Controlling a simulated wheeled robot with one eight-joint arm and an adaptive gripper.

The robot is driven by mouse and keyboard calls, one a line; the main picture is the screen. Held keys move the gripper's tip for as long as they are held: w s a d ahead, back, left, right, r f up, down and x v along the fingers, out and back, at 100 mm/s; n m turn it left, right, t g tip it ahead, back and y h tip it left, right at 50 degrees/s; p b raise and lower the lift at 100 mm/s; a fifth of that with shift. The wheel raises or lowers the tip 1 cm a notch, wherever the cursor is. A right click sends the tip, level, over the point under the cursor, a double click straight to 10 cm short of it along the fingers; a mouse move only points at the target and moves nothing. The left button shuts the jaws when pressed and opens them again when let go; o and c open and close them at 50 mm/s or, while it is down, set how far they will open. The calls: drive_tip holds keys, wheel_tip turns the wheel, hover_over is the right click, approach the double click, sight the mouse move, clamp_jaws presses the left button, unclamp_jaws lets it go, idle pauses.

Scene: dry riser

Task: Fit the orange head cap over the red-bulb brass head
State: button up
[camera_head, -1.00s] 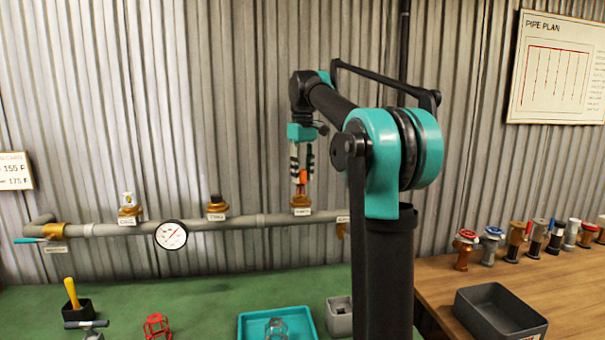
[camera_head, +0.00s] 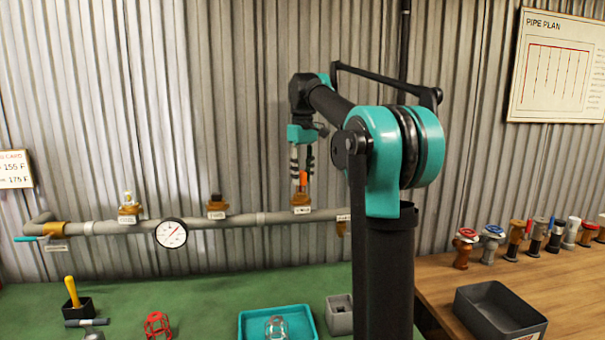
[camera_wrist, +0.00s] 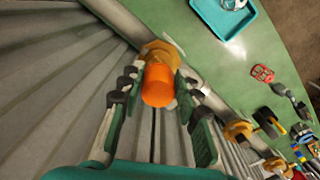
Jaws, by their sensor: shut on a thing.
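The orange head cap (camera_wrist: 158,86) sits between the two fingers of my gripper (camera_wrist: 157,84), which is shut on it. In the head view the cap (camera_head: 303,178) is upright and in line with a brass head fitting (camera_head: 300,198) on the grey pipe. In the wrist view that brass fitting (camera_wrist: 158,50) shows just beyond the cap. The red bulb is not visible. I cannot tell whether the cap is around the head or just above it.
The grey pipe (camera_head: 262,218) runs along the corrugated wall with other fittings (camera_head: 217,206), (camera_head: 128,207) and a gauge (camera_head: 171,233). A teal tray (camera_head: 250,325) and a grey box (camera_head: 339,316) lie on the green bench. Several heads stand on the wooden table (camera_head: 440,285).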

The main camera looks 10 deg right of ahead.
drive_tip(key=shift+f, duration=1.45)
drive_tip(key=o, duration=0.8)
wheel_tip(320, 180, up, 12)
drive_tip(key=shift+s, duration=0.1)
